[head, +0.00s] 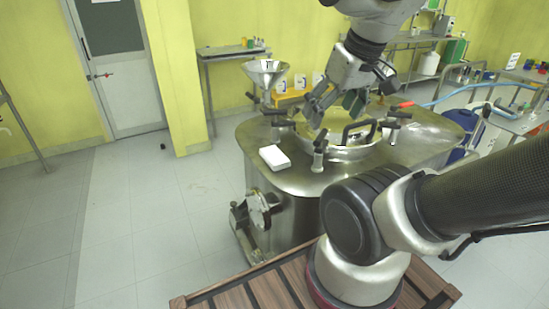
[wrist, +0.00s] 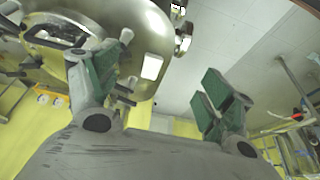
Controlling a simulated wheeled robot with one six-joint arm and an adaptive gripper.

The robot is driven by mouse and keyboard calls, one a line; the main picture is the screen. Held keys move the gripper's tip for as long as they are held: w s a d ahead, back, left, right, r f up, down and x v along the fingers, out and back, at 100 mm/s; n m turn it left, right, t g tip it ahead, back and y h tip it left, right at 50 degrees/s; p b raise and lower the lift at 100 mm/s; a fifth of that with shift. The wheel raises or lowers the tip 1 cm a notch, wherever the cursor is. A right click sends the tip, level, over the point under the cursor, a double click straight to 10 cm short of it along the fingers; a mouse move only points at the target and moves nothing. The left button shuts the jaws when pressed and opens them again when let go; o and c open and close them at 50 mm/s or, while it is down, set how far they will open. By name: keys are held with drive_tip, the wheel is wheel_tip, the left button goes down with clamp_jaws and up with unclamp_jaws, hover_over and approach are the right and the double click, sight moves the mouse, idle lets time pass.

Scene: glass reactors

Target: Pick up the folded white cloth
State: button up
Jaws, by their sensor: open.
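The folded white cloth (head: 274,157) lies flat on the left part of the steel reactor top (head: 300,180), near its rounded edge. It also shows in the wrist view as a small white block (wrist: 152,67), beyond and between my fingers. My gripper (head: 335,108) is open and empty. It hangs above the reactor lid, to the right of the cloth and higher up, apart from it. In the wrist view my gripper (wrist: 155,85) shows both fingers with green pads spread wide.
Black-handled clamps (head: 318,150) stand around the round lid, one close to the cloth's right. A black lid handle (head: 360,132) rises nearby. A steel funnel (head: 265,75) stands behind the cloth.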

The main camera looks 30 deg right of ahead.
drive_tip(key=shift+o, duration=0.5)
drive_tip(key=g, duration=0.4)
hover_over(275, 156)
wheel_tip(275, 156, down, 16)
drive_tip(key=shift+s+a+f, duration=0.1)
drive_tip(key=shift+f, duration=0.15)
drive_tip(key=shift+w+f, duration=0.2)
drive_tip(key=shift+f, duration=0.6)
drive_tip(key=f, duration=0.7)
drive_tip(key=shift+d, duration=0.2)
drive_tip(key=c, duration=1.2)
drive_tip(key=shift+r, duration=0.15)
